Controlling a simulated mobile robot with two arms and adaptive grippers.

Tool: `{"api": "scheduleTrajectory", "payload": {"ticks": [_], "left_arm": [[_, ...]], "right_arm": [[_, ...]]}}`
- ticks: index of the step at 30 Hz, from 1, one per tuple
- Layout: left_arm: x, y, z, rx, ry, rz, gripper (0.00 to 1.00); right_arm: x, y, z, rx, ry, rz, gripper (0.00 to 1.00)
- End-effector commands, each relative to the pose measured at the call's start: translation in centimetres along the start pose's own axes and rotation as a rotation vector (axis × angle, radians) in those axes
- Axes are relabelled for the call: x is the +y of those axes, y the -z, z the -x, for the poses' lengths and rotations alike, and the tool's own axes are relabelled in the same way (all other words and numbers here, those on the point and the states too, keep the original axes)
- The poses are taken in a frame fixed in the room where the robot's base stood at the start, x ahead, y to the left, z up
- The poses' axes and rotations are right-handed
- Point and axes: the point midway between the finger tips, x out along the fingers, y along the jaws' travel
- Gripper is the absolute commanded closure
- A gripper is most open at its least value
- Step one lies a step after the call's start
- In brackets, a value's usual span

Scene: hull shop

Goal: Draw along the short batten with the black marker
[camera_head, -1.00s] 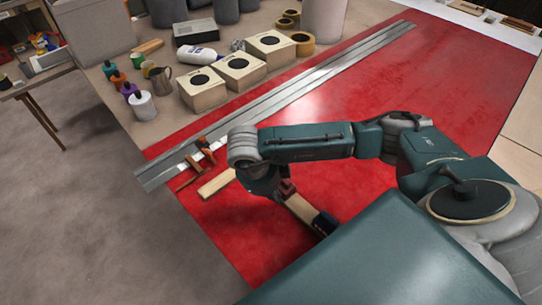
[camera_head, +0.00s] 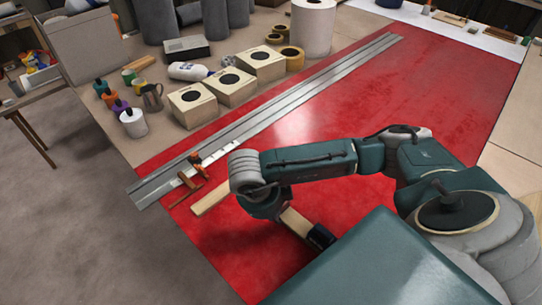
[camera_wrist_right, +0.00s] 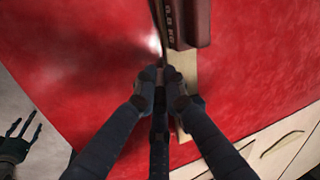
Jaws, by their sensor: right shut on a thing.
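My right gripper (camera_wrist_right: 161,92) is shut on a thin dark object, seemingly the black marker (camera_wrist_right: 161,70), low over the red surface in the right wrist view. A pale wooden batten (camera_wrist_right: 186,112) runs just right of the fingertips, partly under a brown block (camera_wrist_right: 190,22); contact between marker and batten cannot be told. In the head view a pale batten (camera_head: 296,222) shows below my right wrist, with a dark piece (camera_head: 320,236) at its near end; the gripper's fingertips are hidden there. My left gripper (camera_wrist_right: 22,135) is open and empty at the wrist view's left edge.
Another pale strip (camera_head: 209,199) and a brown clamp-like tool (camera_head: 190,183) lie left of my wrist. A long metal straightedge (camera_head: 270,115) crosses the red table. Boxes (camera_head: 231,85), a metal jug (camera_head: 152,96) and bottles (camera_head: 133,122) stand behind it. The red area at upper right is clear.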

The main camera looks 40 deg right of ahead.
Motion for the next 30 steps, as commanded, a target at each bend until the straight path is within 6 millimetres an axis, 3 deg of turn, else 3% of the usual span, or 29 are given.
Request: {"api": "scheduleTrajectory", "payload": {"ticks": [30], "left_arm": [[0.0, -0.1, -0.3, 0.0, 0.0, 0.0, 0.34]], "right_arm": [[0.9, 2.5, 0.0, -0.001, 0.0, -0.001, 1.0]]}}
